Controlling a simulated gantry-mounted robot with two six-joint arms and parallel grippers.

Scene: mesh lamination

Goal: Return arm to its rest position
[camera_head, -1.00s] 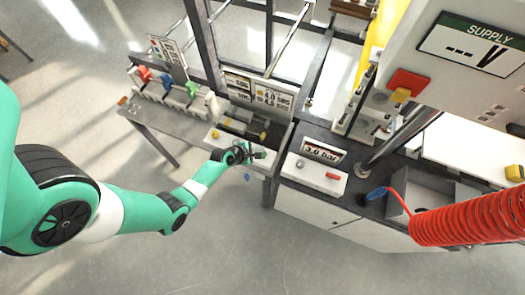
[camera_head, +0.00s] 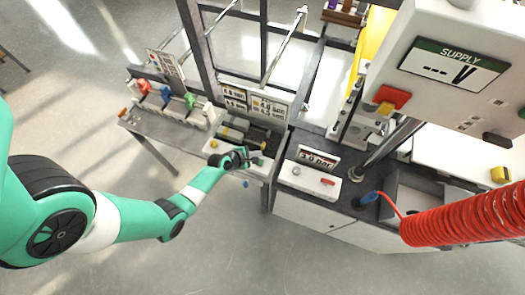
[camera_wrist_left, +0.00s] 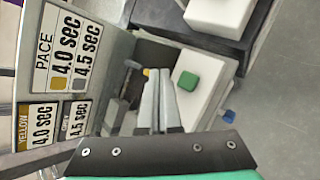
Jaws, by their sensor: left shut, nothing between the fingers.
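My left arm (camera_head: 130,222) is green and white and reaches in from the left. My left gripper (camera_head: 258,157) is over the front of the small bench station with the pace signs. Its fingers are together and empty; in the left wrist view the two grey fingers (camera_wrist_left: 158,90) lie side by side. A green button (camera_wrist_left: 187,80) on a white panel shows just right of the fingertips, apart from them in the picture. My right gripper is not seen in these frames.
A pace sign (camera_head: 255,104) stands behind the gripper. Coloured levers (camera_head: 165,94) are at left. A white box with a pressure display (camera_head: 312,172) sits to the right, near a red coiled hose (camera_head: 460,215). The floor in front is open.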

